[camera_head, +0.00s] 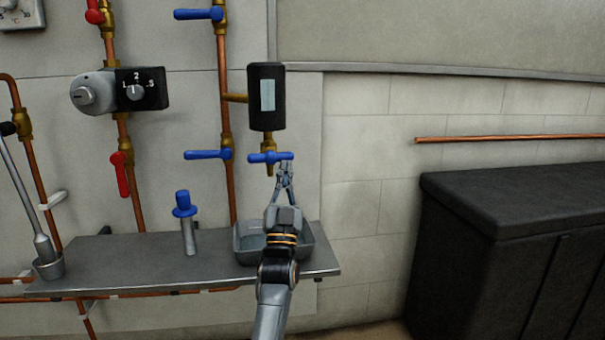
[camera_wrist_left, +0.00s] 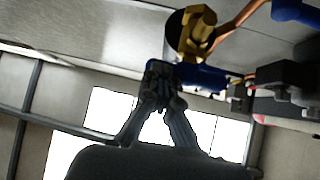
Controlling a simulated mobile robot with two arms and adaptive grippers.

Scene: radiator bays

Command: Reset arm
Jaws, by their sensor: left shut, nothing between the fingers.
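My left gripper (camera_head: 284,168) is raised in front of the wall, its fingers together and empty. Its tips are just below the blue handle (camera_head: 270,157) of the tap under the black meter box (camera_head: 267,97). In the left wrist view the fingertips (camera_wrist_left: 160,88) overlap the left end of the blue handle (camera_wrist_left: 205,76); I cannot tell whether they touch it. A brass fitting (camera_wrist_left: 196,32) shows above the handle there. My right gripper does not show in either view.
A metal shelf (camera_head: 130,270) lies below, with a grey tray (camera_head: 308,240) behind my forearm and a blue-topped cylinder (camera_head: 187,225). Copper pipes with red (camera_head: 121,172) and blue (camera_head: 208,154) valve handles run up the wall. A dark cabinet (camera_head: 510,200) stands at right.

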